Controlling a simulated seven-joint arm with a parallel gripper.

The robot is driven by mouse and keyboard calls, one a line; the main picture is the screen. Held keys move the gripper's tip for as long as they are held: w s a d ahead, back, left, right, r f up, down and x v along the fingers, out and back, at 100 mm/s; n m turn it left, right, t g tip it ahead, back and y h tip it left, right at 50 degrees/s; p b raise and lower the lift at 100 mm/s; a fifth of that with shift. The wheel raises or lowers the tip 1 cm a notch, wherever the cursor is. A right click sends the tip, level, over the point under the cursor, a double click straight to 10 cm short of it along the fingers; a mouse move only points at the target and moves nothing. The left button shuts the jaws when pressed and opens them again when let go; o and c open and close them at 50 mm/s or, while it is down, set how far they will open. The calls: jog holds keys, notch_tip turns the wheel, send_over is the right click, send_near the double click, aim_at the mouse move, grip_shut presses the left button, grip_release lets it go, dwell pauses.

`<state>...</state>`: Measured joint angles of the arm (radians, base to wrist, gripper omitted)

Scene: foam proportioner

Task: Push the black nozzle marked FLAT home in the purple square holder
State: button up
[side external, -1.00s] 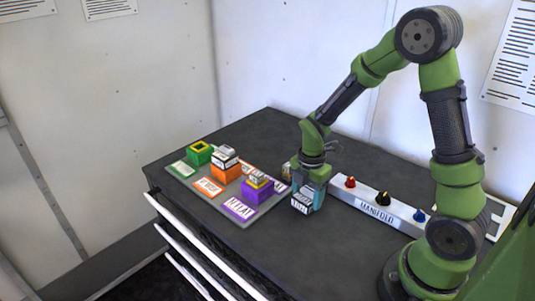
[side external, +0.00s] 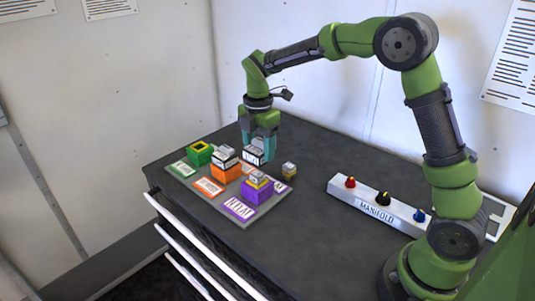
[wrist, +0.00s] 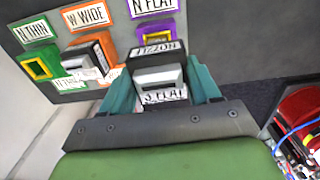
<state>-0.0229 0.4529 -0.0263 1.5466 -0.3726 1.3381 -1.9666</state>
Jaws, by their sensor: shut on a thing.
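My gripper (side external: 258,152) is shut on a black nozzle with white labels (side external: 252,157) and holds it above the back part of the board. In the wrist view the nozzle (wrist: 158,73) sits between the teal fingers, and a label reading FLAT faces the camera. The purple square holder (side external: 257,196) stands on the board, in front of and apart from the held nozzle. A small yellow and grey piece shows at its top. In the wrist view the purple holder (wrist: 156,34) is partly hidden behind the nozzle.
The orange holder (side external: 226,173) carries another black nozzle (side external: 225,155). The green holder (side external: 199,155) has a yellow-rimmed opening. A small yellow and dark block (side external: 289,170) lies right of the gripper. The manifold (side external: 375,205) with coloured knobs is at the right. The front table top is clear.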

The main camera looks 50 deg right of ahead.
aim_at(258, 173)
jog(key=shift+w+a+r, duration=0.1)
jog(key=shift+w+r, duration=0.2)
jog(key=shift+r, duration=0.25)
jog(key=shift+s+f, duration=0.1)
jog(key=shift+f, duration=3.75)
jog(key=shift+f, duration=0.35)
jog(key=o, duration=1.3)
jog(key=shift+o, duration=0.2)
jog(key=shift+r, duration=0.1)
jog(key=shift+r, duration=2.95)
